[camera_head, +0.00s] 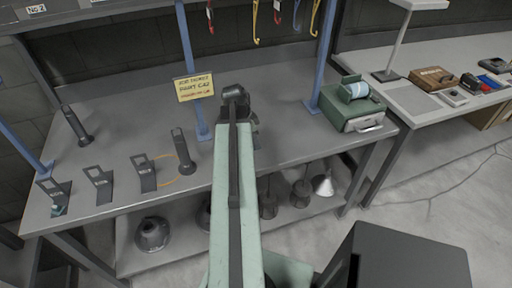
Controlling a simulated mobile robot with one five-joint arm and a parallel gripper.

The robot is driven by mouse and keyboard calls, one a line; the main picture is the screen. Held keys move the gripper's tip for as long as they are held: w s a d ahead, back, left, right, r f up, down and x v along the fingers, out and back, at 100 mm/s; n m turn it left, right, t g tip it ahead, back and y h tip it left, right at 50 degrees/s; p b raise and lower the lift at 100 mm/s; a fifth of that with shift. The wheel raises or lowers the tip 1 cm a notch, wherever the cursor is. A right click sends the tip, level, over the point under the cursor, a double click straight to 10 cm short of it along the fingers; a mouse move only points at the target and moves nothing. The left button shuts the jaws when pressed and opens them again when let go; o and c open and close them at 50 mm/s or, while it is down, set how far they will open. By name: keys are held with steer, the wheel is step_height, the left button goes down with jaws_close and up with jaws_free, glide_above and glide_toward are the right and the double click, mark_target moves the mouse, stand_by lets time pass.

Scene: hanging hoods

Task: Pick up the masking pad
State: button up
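I cannot single out the masking pad with certainty in the head view. Small dark plates with rectangular openings stand near the front left edge of the grey bench: one at far left (54,195), one beside it (99,184) and a third (145,172) beside an orange cord. My arm reaches up the middle of the picture over the bench. Its dark end, my gripper (237,98), is by the bench's middle, to the right of the plates and apart from them. The fingers are hidden, so I cannot see whether they are open or hold anything.
Blue posts (188,60) rise from the bench. A yellow sign (194,87) hangs by one. Dark handheld tools (183,151) stand on the bench. A green case (350,110) sits at the right end. Metal hoods (152,234) sit on the lower shelf. A second bench (425,105) is at right.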

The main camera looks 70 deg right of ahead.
jaws_close()
step_height(320, 180, up, 10)
steer(key=p, duration=1)
steer(key=shift+r, duration=0.25)
